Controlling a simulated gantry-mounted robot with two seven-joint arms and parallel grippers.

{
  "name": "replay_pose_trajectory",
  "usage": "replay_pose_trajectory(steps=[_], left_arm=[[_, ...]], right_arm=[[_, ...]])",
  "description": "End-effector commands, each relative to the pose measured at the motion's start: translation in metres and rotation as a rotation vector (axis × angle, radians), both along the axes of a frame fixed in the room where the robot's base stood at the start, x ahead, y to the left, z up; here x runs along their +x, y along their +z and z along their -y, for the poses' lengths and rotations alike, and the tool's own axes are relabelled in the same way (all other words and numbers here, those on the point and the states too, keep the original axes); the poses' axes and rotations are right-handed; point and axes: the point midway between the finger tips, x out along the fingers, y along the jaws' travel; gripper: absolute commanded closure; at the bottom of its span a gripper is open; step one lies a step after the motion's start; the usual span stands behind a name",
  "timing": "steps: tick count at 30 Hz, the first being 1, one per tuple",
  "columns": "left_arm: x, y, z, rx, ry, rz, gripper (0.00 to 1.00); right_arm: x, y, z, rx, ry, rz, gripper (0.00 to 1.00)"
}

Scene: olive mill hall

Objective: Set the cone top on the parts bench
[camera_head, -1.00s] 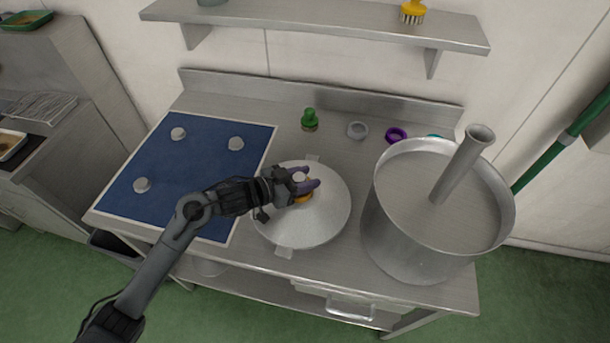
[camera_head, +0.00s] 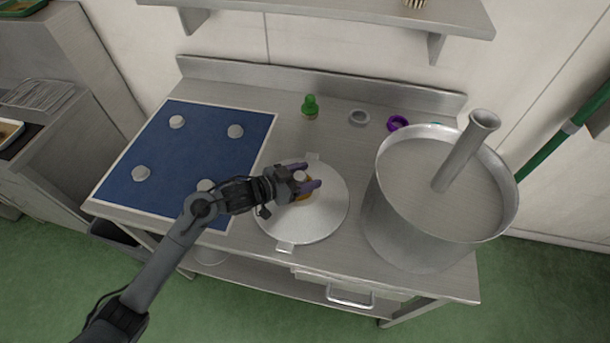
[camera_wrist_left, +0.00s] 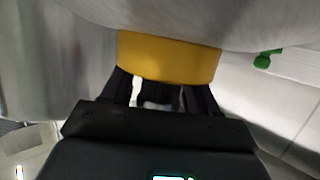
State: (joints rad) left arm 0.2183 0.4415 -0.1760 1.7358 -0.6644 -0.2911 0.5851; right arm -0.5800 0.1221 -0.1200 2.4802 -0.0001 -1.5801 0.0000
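In the left wrist view, the yellow collar (camera_wrist_left: 168,57) fills the space ahead of the dark fingers, with silver metal above. I cannot tell whether the cone top touches the bench. My right gripper is not in view.
A large steel pot (camera_head: 415,230) with a tube stands close on the right. The blue mat (camera_head: 185,150) holds several pale pegs. A shelf (camera_head: 330,12) hangs above.

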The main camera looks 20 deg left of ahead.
Motion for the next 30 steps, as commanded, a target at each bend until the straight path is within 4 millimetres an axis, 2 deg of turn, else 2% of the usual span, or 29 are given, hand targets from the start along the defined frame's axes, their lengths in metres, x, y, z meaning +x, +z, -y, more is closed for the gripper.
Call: replay_pose_trajectory(steps=[14, 17, 30], left_arm=[[-0.004, 0.005, -0.004, 0.001, 0.001, 0.001, 0.33], [-0.013, 0.008, -0.011, 0.001, 0.002, 0.0, 0.33], [-0.072, 0.03, -0.054, 0.003, -0.001, -0.001, 0.33]], right_arm=[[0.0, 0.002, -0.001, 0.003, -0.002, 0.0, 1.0], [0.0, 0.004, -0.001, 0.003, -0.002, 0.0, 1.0], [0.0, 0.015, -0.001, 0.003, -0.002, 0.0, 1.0]])
